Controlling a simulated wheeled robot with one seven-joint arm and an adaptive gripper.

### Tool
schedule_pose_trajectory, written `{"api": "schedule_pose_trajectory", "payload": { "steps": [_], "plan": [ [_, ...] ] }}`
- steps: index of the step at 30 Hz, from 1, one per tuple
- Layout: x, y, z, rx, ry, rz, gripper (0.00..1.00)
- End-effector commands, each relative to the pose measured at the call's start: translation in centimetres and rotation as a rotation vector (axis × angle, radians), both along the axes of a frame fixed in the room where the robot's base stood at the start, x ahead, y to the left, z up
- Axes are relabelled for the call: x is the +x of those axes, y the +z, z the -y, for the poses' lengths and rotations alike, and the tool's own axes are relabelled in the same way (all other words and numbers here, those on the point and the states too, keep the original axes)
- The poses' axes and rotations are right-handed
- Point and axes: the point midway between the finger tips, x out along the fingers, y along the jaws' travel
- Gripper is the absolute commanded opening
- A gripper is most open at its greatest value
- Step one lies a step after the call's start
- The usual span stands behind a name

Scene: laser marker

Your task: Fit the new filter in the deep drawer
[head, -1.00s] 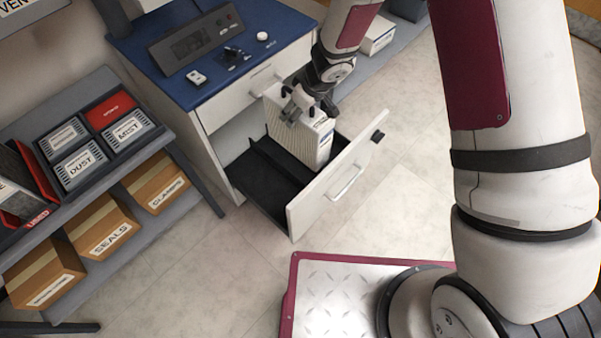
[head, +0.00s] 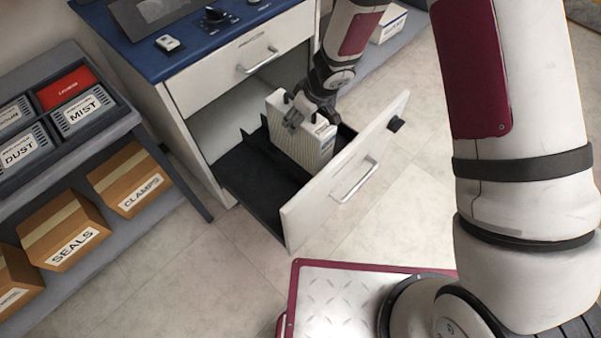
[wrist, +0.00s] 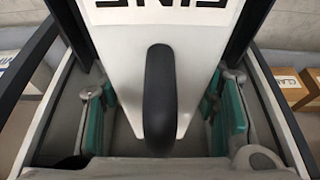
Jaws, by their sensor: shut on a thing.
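The deep drawer (head: 240,176) is pulled out, with a black inside and a white front panel bearing a metal handle. The new filter (head: 292,147), a white upright box, stands in the right-hand part of the drawer, its top still above the sides. My gripper (head: 302,112) is over its top and shut on it. In the wrist view the filter (wrist: 112,15) shows an upside-down label that seems to read FINE, and a black handle (wrist: 159,95). The teal finger pads flank it. The filter's bottom is hidden.
A shut upper drawer (head: 245,62) sits beneath the blue worktop (head: 195,55). At left, a grey shelf holds bins labelled DUST and MIST (head: 82,108) above cardboard boxes (head: 65,235). The floor (head: 195,265) before the drawer is clear.

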Motion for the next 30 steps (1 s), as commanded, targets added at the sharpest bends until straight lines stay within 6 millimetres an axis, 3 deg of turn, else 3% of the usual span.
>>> {"api": "schedule_pose_trajectory", "payload": {
  "steps": [8,21,30],
  "plan": [
    [0.2,-1.3,-0.1,0.002,-0.001,0.002,0.0],
    [0.2,-6.0,-0.1,0.001,0.0,0.002,0.0],
    [0.2,-7.0,-0.1,0.001,0.001,0.002,0.0]
  ]
}}
